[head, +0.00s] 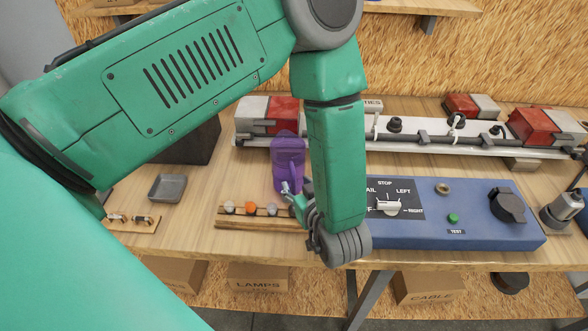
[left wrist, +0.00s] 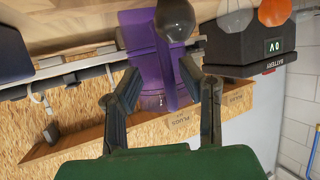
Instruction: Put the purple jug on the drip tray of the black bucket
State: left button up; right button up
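The purple jug (head: 288,160) stands on the wooden bench behind a row of small lamps. It also shows in the left wrist view (left wrist: 143,60), with its handle side facing my gripper. My left gripper (head: 292,190) is low in front of the jug, partly hidden by my forearm. In the left wrist view its two fingers (left wrist: 160,72) are spread apart, with the jug beyond and between them. I cannot tell whether they touch it. I see no clear black bucket; a black box (left wrist: 248,48) reads battery. A small grey tray (head: 168,188) lies left on the bench. My right gripper is not in view.
A wooden lamp rack (head: 255,221) holds several small balls just in front of the jug. A blue test panel (head: 430,228) with knobs is to the right. A white rail with red and grey lamp units (head: 465,143) runs behind.

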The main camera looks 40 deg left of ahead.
pick_arm(q)
jog(key=shift+a, duration=0.25)
jog(key=shift+a+f, duration=0.15)
jog(key=shift+a, duration=0.45)
grip_shut()
